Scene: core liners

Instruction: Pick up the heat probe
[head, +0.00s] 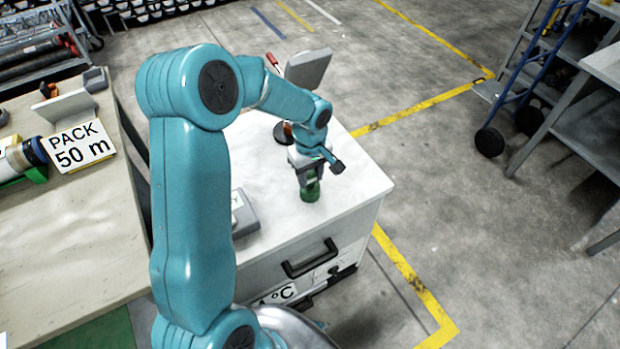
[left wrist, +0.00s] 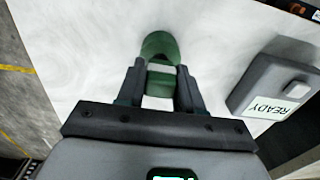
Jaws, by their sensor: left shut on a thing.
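A green rounded piece (head: 310,193), which I take to be the heat probe, is at the white cabinet top (head: 345,190), toward its front right. My left gripper (head: 308,178) comes down over it and is shut on it. In the left wrist view the green piece (left wrist: 160,46) shows between and just beyond the two dark fingers of my left gripper (left wrist: 160,78). Its lower end is at or close above the white surface; I cannot tell whether it touches. The fingers hide part of it. My right gripper is not in view.
A grey box (head: 243,216) with a label lies left on the cabinet top; the left wrist view shows the box (left wrist: 275,88) reading READY. A grey panel (head: 308,67) stands at the back. A wooden bench (head: 70,240) with a PACK 50 m sign (head: 78,146) is at left.

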